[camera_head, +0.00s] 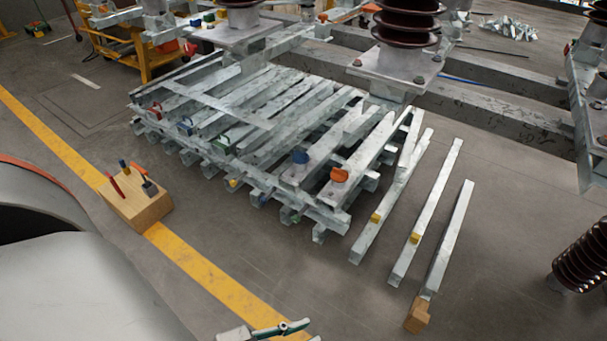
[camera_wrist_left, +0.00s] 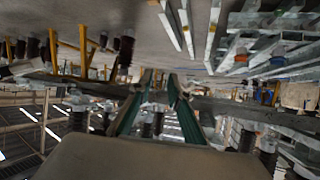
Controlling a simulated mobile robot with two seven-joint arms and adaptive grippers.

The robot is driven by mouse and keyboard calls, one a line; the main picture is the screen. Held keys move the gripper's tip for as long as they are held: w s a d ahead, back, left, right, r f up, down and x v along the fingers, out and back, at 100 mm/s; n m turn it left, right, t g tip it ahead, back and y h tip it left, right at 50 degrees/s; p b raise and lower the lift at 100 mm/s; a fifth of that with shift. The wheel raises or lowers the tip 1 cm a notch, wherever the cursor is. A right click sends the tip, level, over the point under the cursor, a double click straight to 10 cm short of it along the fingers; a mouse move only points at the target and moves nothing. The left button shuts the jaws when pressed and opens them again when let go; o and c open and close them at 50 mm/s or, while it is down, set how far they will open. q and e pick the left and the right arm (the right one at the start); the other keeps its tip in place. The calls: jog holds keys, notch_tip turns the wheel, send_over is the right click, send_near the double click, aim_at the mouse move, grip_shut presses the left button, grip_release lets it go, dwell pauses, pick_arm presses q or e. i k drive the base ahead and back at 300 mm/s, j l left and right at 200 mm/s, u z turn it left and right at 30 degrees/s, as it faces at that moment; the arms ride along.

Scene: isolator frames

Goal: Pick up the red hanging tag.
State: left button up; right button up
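I cannot tell for sure which thing is the red hanging tag. A small red item (camera_head: 155,109) also sits on the left end of the stacked metal beams (camera_head: 250,140). My left gripper (camera_head: 296,326) shows partly at the bottom edge, well away from both. In the left wrist view its two green fingers (camera_wrist_left: 160,77) are apart with nothing between them. My right gripper is not in view.
A yellow floor line (camera_head: 190,262) runs past the wooden block. Loose metal bars (camera_head: 430,210) lie right of the stack. A large grey rounded body (camera_head: 50,215) fills the lower left. The floor between is clear.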

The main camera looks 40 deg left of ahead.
aim_at(111, 178)
jog(key=u, duration=2.45)
